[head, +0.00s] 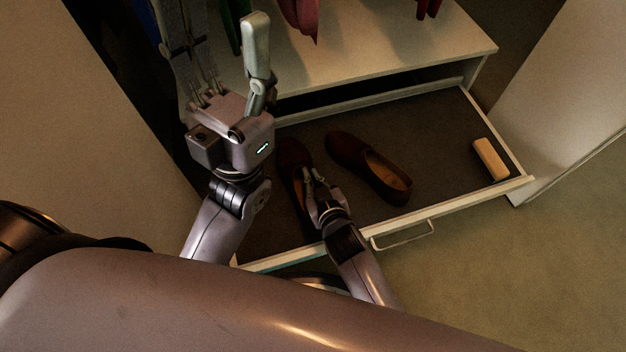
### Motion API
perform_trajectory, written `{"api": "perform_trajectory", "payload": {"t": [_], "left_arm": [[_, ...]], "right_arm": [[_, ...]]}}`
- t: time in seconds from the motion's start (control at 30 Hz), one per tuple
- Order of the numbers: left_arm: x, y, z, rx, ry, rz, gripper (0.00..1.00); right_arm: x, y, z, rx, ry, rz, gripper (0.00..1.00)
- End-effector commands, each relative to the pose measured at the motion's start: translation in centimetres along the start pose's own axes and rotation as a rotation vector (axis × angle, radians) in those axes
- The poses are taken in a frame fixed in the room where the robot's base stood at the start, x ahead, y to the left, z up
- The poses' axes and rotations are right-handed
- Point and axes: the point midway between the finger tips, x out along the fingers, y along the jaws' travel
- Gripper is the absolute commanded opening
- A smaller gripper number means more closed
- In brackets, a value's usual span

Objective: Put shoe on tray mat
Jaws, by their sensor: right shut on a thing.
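A dark brown shoe (290,155) lies in the pulled-out white drawer, on its dark mat-like floor (440,130). My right gripper (312,180) is shut on this shoe at its opening edge. The gripper and wrist cover part of the shoe's near end. A second brown shoe (350,152), with a tan insole, lies to the right, apart from the first. My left gripper (222,40) is raised over the drawer's left side, fingers spread and empty.
A tan block (490,158) lies at the drawer's right end. The drawer's front has a handle (403,236). A white shelf (400,45) is behind, with hanging clothes above it. Light panels stand left and right. Mat between the second shoe and block is bare.

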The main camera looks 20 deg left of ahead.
Motion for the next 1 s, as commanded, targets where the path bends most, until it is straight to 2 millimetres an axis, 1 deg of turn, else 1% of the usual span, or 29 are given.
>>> {"api": "perform_trajectory", "payload": {"t": [0.2,0.3,0.33,0.6,0.63,0.93,1.0], "left_arm": [[0.11,0.00,0.02,0.000,0.001,0.001,0.57],[0.05,0.01,0.05,0.000,0.003,0.002,0.57],[0.13,0.01,0.04,0.001,0.003,0.002,0.57],[0.13,0.02,0.04,0.000,0.003,0.002,0.57],[0.13,0.02,0.04,0.000,0.003,0.002,0.57],[0.27,0.03,0.00,0.000,0.004,0.002,0.57],[0.58,0.02,-0.12,0.000,0.006,0.002,0.57]], "right_arm": [[0.04,-0.01,-0.20,0.001,0.006,0.000,0.00],[0.13,-0.04,0.03,0.002,0.006,0.000,0.00],[0.09,-0.03,0.13,0.001,0.002,0.000,0.08],[0.07,-0.03,0.13,0.001,0.001,0.000,0.26],[0.07,-0.03,0.14,0.001,0.001,0.000,0.27],[-0.01,0.01,-0.05,0.000,0.001,0.000,0.27],[-0.54,0.01,-0.05,0.001,0.000,0.000,0.27]]}}
